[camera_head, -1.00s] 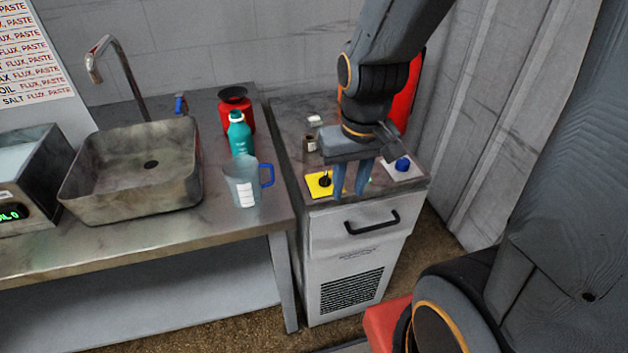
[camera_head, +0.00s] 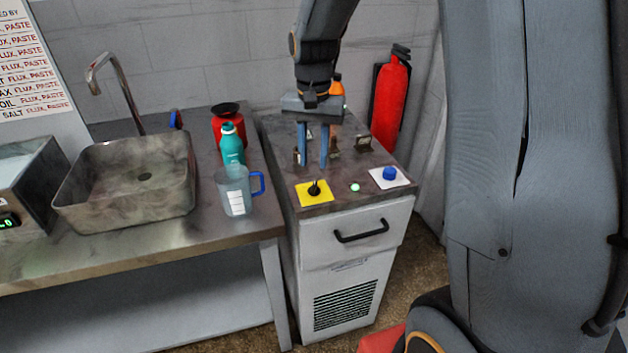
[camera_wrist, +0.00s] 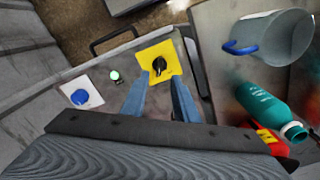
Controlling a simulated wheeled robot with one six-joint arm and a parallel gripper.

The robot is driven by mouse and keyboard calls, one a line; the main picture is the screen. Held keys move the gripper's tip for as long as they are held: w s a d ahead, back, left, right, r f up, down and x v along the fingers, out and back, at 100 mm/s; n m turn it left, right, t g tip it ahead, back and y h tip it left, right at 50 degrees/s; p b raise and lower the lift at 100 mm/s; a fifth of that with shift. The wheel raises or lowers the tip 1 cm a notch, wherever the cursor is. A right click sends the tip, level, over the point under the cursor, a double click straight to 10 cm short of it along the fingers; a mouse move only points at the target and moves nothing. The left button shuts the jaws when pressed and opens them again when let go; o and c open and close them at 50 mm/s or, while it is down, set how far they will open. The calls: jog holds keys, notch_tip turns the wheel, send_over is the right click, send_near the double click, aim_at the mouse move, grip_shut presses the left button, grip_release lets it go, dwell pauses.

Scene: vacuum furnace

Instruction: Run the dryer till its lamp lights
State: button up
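The dryer (camera_head: 345,260) is a grey cabinet with a black drawer handle (camera_head: 361,231) and a vent grille on its front. On its top a black knob (camera_head: 314,188) sits on a yellow plate (camera_head: 304,199), and a blue button (camera_head: 390,173) sits on a white plate. Between them a small round lamp (camera_head: 354,187) glows pale green. My gripper (camera_head: 313,162) is above the dryer top, behind the yellow plate, with its two blue fingers apart and nothing between them. In the wrist view the knob (camera_wrist: 159,65) lies beyond the fingertips, apart from them.
Small metal pieces (camera_head: 363,143) stand at the back of the dryer top. On the left bench are a clear jug (camera_head: 233,190), a teal bottle (camera_head: 232,145), a red container (camera_head: 226,116) and a sink (camera_head: 118,205). A red extinguisher (camera_head: 390,100) hangs behind.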

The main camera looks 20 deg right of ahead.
aim_at(314, 185)
notch_tip(314, 185, down, 7)
jog(key=shift+f+p, duration=0.15)
jog(key=shift+p, duration=0.65)
jog(key=shift+c, duration=0.4)
grip_shut()
